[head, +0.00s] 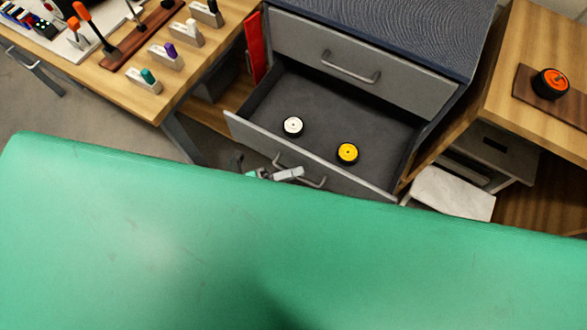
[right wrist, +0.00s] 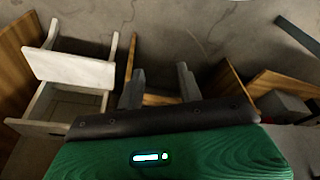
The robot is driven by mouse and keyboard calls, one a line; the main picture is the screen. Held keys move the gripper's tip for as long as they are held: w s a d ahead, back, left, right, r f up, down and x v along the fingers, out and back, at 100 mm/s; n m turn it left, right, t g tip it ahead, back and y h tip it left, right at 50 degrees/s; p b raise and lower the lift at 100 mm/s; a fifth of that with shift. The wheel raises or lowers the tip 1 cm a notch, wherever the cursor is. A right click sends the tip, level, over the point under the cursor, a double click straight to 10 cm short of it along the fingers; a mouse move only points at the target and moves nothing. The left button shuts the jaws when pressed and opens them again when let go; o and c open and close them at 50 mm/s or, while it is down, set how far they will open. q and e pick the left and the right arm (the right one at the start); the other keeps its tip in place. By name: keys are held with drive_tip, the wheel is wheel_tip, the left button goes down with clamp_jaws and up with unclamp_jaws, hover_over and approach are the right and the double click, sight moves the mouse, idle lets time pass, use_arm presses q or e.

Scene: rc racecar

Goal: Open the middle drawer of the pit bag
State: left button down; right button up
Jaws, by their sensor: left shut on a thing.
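The pit bag is a grey cabinet with a dark textured top (head: 400,30). Its middle drawer (head: 365,110) is pulled well out, showing a dark floor. A white-hubbed wheel (head: 292,127) and a yellow-hubbed wheel (head: 347,153) lie in it, apart. My left gripper (head: 288,174) is shut on the drawer handle (head: 312,183) at the drawer's front. The upper drawer (head: 310,45) above is closed. My right gripper (right wrist: 160,87) shows in the right wrist view with its fingers apart and nothing between them.
A wooden bench (head: 115,75) with several small stands is at the left. Another bench (head: 535,50) at the right holds an orange-hubbed wheel (head: 551,83). A white panel (right wrist: 70,68) and an open box-like drawer (right wrist: 75,107) stand left of my right gripper.

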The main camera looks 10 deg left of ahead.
use_arm(q)
drive_tip(key=c, duration=1.5)
unclamp_jaws()
